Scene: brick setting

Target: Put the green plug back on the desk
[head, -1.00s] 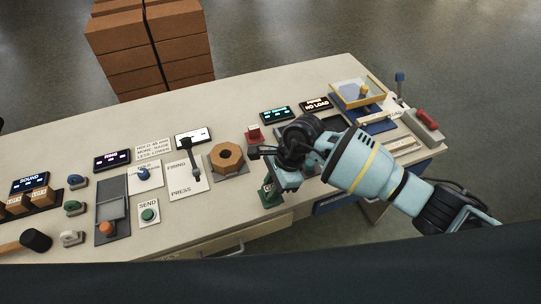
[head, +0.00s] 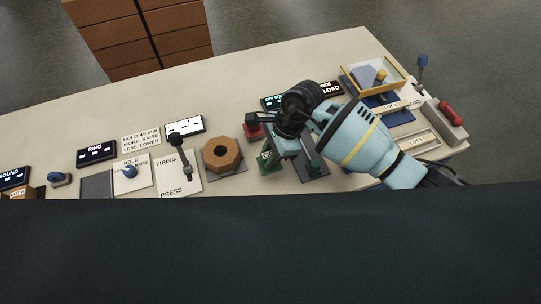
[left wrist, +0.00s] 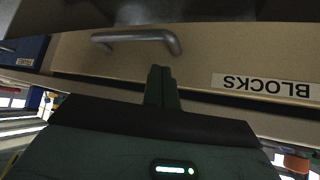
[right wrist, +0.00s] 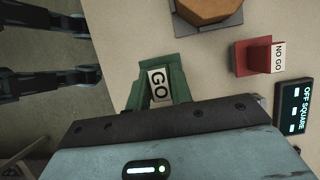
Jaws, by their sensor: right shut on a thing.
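The green plug (head: 267,159), a green block with a white GO label, is at the desk's front edge in the head view. In the right wrist view the same green plug (right wrist: 158,84) sits between my right fingers. My right gripper (head: 277,150) is shut on it. I cannot tell whether the plug touches the desk (head: 228,190). My left gripper (left wrist: 163,88) is shut and empty, in front of the desk's drawer front with a handle. It is hidden in the head view.
A red NO GO block (head: 254,127) stands just behind the plug. A brown octagonal ring (head: 222,154) on a grey plate is to its left. A dark plate with a post (head: 313,166) is to its right. A lit OFF SQUARE display (right wrist: 293,107) stands beyond the red block.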

